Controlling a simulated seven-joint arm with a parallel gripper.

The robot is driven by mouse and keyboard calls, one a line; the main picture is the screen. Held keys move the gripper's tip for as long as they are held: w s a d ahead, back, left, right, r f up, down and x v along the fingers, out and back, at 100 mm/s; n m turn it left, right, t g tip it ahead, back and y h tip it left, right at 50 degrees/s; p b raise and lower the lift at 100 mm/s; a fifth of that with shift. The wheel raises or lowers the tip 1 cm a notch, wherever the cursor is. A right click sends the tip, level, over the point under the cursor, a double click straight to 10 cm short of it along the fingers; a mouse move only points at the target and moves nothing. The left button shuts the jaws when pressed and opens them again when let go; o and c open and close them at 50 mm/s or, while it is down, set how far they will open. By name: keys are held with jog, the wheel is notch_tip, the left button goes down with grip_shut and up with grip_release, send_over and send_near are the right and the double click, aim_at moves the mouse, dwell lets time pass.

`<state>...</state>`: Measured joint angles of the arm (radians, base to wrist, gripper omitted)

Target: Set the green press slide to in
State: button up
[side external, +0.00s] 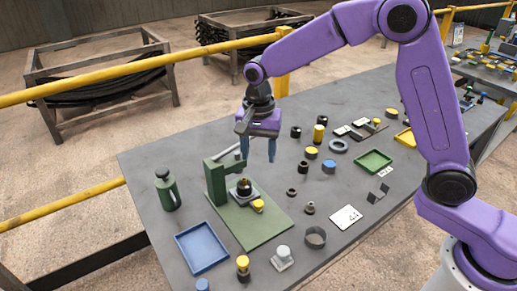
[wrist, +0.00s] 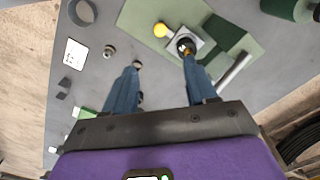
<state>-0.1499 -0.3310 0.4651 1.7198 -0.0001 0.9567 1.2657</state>
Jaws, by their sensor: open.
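The green press has an upright frame (side external: 217,179) on a flat green base plate (side external: 262,229). Its slide is a small grey plate (side external: 236,197) in front of the upright, with a dark and brass round part (side external: 244,186) on top and a yellow knob (side external: 258,206) at its outer end. The yellow knob also shows in the wrist view (wrist: 160,30). I cannot tell how far in the slide sits. My gripper (side external: 258,159) is open and empty, pointing down above the press area. In the wrist view, its right finger overlaps the slide's edge.
A green bottle (side external: 167,189) stands left of the press and a blue tray (side external: 202,248) in front of it. A yellow-topped cylinder (side external: 243,267), a grey block (side external: 283,258) and a dark ring (side external: 316,237) stand near the front edge. Several small parts lie to the right.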

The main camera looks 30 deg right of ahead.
jog(key=shift+r, duration=0.1)
jog(key=s+a+f+m+t+h, duration=0.1)
jog(key=s+a+m+h, duration=0.15)
jog(key=a, duration=0.25)
jog(key=m+h, duration=0.2)
send_near(258, 202)
jog(key=shift+t+y, duration=0.25)
jog(key=shift+t, duration=0.15)
jog(key=x, duration=0.5)
jog(key=s+x, duration=0.1)
jog(key=x, duration=0.2)
jog(key=shift+d, duration=0.2)
jog(key=shift+f, duration=0.1)
